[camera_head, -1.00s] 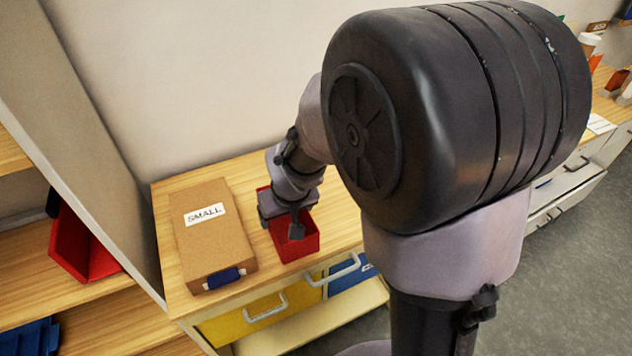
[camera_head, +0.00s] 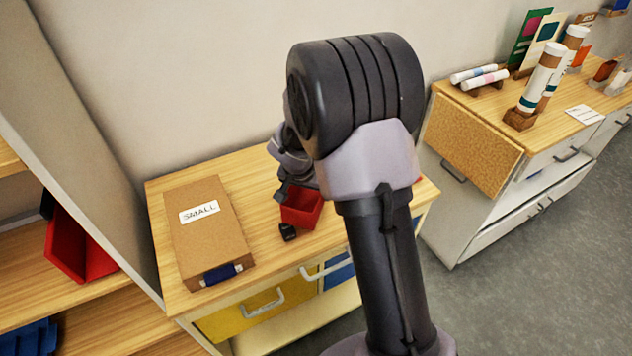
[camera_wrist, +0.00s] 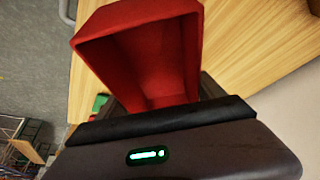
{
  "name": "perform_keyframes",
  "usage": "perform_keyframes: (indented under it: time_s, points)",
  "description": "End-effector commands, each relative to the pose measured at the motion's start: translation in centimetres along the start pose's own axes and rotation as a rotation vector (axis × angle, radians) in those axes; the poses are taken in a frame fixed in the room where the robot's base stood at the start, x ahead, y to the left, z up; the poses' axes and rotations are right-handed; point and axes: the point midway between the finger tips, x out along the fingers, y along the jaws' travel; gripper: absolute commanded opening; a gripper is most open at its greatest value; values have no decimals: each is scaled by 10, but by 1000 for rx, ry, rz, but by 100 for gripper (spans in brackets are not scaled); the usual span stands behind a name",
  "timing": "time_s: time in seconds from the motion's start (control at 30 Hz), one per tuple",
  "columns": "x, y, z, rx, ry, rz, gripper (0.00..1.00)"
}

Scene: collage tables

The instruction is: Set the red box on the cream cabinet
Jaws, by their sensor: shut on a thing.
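The red box (camera_head: 302,210) is an open-topped bin. In the head view it is over the wooden top of the pale cream cabinet (camera_head: 262,252) with yellow and blue drawers, partly hidden by my arm. My gripper (camera_head: 290,193) is shut on it. In the wrist view the red box (camera_wrist: 145,50) fills the upper middle, its open side showing, close against the dark gripper (camera_wrist: 165,122). I cannot tell whether its underside touches the wood.
A brown box marked SMALL (camera_head: 205,235) lies left on the same top. A small black piece (camera_head: 288,232) shows in front of the red box. Shelves with a red bin (camera_head: 85,245) stand left. A white-drawered cabinet (camera_head: 500,210) with paper tubes stands right, past a floor gap.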

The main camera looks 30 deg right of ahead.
Motion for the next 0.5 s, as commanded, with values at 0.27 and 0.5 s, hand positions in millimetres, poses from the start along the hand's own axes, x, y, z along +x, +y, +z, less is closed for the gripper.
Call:
perform_keyframes:
  time_s: [0.27, 0.5]
  points:
    - [28, 20, -53, 1, -1, 0, 34]
    - [64, 25, -53, -3, -3, 0, 34]
